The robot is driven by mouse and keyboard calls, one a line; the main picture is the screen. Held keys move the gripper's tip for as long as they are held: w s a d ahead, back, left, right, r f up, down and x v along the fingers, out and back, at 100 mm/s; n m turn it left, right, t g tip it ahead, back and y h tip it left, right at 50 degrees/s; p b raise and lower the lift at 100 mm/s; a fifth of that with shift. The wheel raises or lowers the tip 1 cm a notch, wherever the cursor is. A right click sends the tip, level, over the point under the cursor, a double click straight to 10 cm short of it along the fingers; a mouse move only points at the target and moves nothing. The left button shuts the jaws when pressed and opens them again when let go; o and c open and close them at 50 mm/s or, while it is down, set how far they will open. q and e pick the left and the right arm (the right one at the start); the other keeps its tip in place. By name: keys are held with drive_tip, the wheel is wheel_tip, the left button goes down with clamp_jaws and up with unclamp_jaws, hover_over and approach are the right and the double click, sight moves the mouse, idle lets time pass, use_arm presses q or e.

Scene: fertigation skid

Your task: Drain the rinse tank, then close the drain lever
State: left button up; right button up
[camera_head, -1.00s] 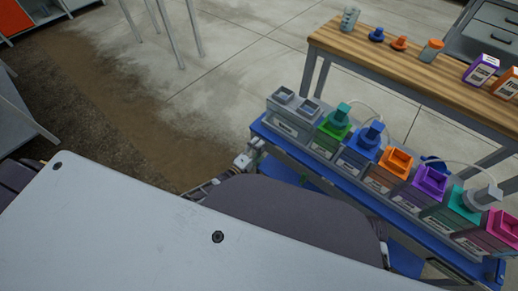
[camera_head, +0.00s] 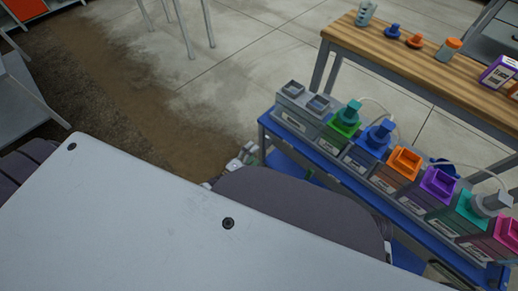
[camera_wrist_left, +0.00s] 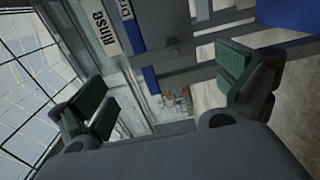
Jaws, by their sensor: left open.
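A grey twin-opening tank (camera_head: 302,112) stands at the near left end of the blue-framed skid in the head view; its label is too small to read there. In the left wrist view a white label reading "Rinse" (camera_wrist_left: 103,32) is on a grey surface, beside a second, cut-off label (camera_wrist_left: 124,9). My left gripper (camera_wrist_left: 166,90) is open, its green-padded fingers apart with nothing held between them. The labelled surface lies beyond the fingers. I cannot make out the drain lever for certain. My right gripper is not in view.
Coloured containers, including a green one (camera_head: 342,128) and an orange one (camera_head: 398,168), line the blue skid frame (camera_head: 345,180). A wooden bench (camera_head: 440,82) with small bottles stands behind. The concrete floor (camera_head: 245,45) between the skid and the far stand is clear.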

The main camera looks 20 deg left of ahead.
use_arm(q)
drive_tip(key=shift+v, duration=2.05)
drive_tip(key=shift+m, duration=0.3)
